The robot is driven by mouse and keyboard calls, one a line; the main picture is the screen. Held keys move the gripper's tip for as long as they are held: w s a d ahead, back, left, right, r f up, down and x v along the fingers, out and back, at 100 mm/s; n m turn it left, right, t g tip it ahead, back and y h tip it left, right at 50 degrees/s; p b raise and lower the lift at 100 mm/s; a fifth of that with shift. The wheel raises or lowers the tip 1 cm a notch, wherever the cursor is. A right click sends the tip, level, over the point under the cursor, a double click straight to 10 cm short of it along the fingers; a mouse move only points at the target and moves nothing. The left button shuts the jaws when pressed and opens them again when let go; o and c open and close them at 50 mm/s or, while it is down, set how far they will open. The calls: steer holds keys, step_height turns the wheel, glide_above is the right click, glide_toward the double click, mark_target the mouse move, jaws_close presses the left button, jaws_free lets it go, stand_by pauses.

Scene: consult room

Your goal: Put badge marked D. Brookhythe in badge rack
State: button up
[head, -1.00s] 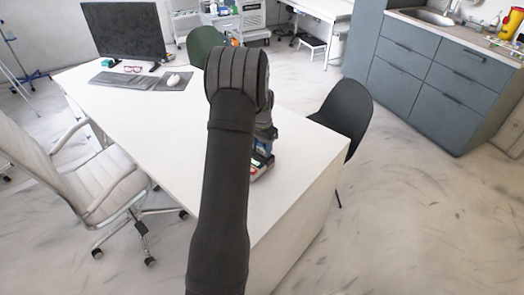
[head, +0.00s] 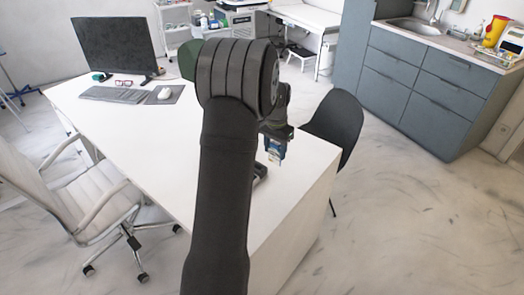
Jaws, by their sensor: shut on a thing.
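My gripper (head: 275,150) is beyond my dark arm in the head view, above the right part of the white desk. It is shut on a small badge (head: 274,160), of which a pale, yellowish and blue bit shows below the fingers. The name on it is too small to read. A dark, low object (head: 260,172) lies on the desk just left of and below the gripper. My arm hides most of it, so I cannot tell whether it is the badge rack.
The white desk (head: 130,130) carries a monitor (head: 113,46), keyboard (head: 113,95), mouse (head: 164,94) and glasses at its far left. A black chair (head: 336,125) stands close at the desk's right, a pale office chair (head: 85,195) at the left. The desk's middle is clear.

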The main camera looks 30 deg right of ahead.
steer(key=shift+s+d+r, duration=0.25)
steer(key=shift+s+r, duration=0.05)
steer(key=shift+s, duration=0.2)
steer(key=shift+s+d+r, duration=0.2)
steer(key=shift+s+r, duration=0.1)
steer(key=shift+s, duration=0.15)
steer(key=shift+w+r, duration=0.1)
steer(key=shift+w, duration=0.1)
steer(key=w+a+f, duration=0.3)
steer(key=w+a, duration=0.5)
steer(key=w, duration=0.2)
steer(key=w+a+f, duration=0.4)
steer(key=w+a, duration=0.5)
steer(key=w, duration=0.1)
steer(key=shift+w, duration=0.25)
steer(key=shift+a+f, duration=0.1)
steer(key=shift+f, duration=1.9)
stand_by(0.5)
steer(key=o, duration=1.3)
steer(key=shift+o, duration=0.2)
